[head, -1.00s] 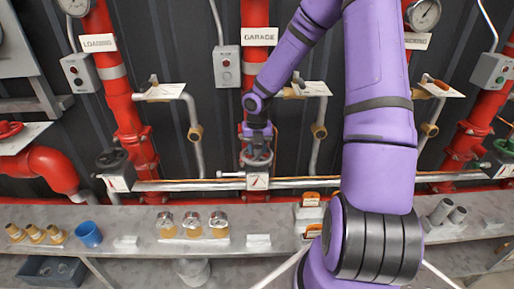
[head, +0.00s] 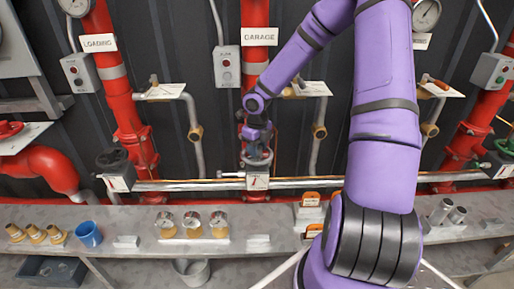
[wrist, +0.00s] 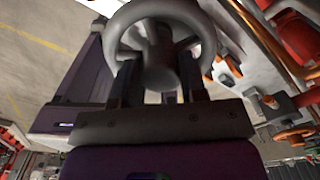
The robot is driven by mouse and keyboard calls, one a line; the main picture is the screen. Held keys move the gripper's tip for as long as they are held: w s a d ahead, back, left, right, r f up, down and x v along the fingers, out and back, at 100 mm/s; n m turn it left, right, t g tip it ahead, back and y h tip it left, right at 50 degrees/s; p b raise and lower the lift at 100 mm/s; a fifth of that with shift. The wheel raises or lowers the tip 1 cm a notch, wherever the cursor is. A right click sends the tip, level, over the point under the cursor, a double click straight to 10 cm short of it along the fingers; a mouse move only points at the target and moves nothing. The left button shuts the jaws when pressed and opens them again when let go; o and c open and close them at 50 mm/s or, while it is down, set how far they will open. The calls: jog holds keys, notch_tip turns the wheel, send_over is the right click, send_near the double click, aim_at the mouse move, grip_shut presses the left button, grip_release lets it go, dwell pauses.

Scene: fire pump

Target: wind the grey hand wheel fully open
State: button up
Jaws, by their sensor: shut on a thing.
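The grey hand wheel (wrist: 127,24) fills the top middle of the wrist view, with its spokes and hub showing. In the head view the wheel (head: 257,161) sits low on the red pipe under the GARAGE sign, above a small white gauge plate (head: 257,182). My gripper (wrist: 158,88) is shut on the wheel at its hub and spokes; the fingers reach up to it from below in the wrist view. In the head view my gripper (head: 256,146) is directly above the wheel and hides part of it. The exact finger contact is dark.
A dark hand wheel (head: 112,158) stands to the left and a green one (head: 505,147) to the far right. Horizontal silver pipes (head: 200,186) run beside the gauge plate. A bench (head: 140,218) with brass fittings and a blue cup (head: 88,234) lies in front.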

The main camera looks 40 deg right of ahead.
jog(key=n, duration=0.4)
jog(key=o, duration=1)
jog(key=m, duration=0.5)
jog(key=shift+m, duration=0.4)
jog(key=m, duration=0.6)
jog(key=shift+m, duration=0.3)
jog(key=m, duration=0.6)
jog(key=shift+m, duration=0.3)
jog(key=m, duration=0.5)
